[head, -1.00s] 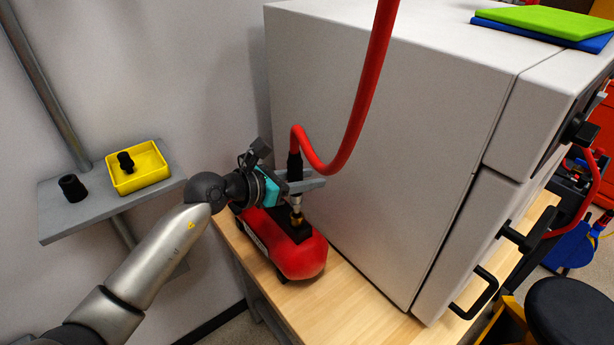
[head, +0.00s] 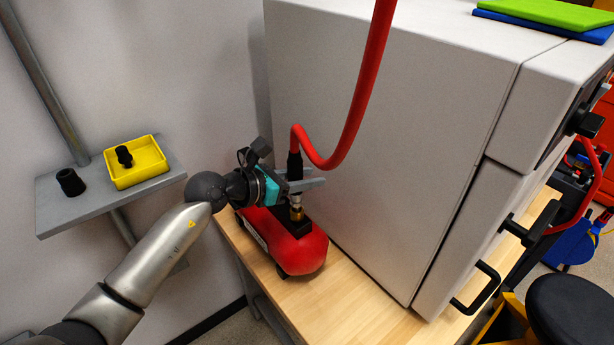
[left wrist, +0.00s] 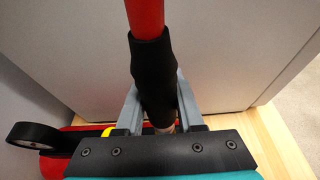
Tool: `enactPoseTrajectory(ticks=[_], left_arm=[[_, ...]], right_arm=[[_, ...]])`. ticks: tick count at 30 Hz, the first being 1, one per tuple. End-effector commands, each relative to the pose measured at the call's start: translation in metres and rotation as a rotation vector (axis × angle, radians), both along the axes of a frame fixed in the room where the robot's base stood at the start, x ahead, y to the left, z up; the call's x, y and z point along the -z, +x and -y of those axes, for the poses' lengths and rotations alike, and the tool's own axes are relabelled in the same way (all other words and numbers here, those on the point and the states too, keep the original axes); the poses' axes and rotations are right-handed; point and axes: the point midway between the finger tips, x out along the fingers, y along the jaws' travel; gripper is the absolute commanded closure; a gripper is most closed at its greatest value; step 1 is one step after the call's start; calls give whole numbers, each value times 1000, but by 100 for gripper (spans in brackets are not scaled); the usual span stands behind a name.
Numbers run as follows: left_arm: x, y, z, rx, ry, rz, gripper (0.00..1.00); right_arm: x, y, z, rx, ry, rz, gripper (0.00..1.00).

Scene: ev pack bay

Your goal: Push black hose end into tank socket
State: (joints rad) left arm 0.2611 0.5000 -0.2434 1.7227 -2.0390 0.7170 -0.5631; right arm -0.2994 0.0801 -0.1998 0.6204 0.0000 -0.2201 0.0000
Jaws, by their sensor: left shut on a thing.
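The black hose end (head: 294,165) hangs on a red hose (head: 349,140) above the red tank (head: 301,255). My left gripper (head: 303,184) is shut on it, just above the brass socket (head: 297,213) on top of the tank. The hose end stands roughly upright over the socket. In the left wrist view the black hose end (left wrist: 152,80) sits between the two grey fingers of my left gripper (left wrist: 160,105). A bit of metal shows below it, and the wrist mount hides the rest. I cannot tell whether the end is seated. My right gripper is not in view.
A large grey cabinet (head: 390,150) stands close to the right of the tank on a wooden bench (head: 345,310). At left, a grey shelf (head: 85,215) holds a yellow tray (head: 150,175) and a black fitting (head: 70,182). Bench room is free in front of the tank.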

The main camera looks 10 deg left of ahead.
Motion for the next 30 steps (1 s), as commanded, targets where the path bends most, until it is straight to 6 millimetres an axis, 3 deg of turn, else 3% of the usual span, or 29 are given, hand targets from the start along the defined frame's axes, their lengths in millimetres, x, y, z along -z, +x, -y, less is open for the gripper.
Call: enactPoseTrajectory(ticks=[30], left_arm=[[16, 0, 0, 0, -1, 1, 100]], right_arm=[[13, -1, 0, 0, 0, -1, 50]])
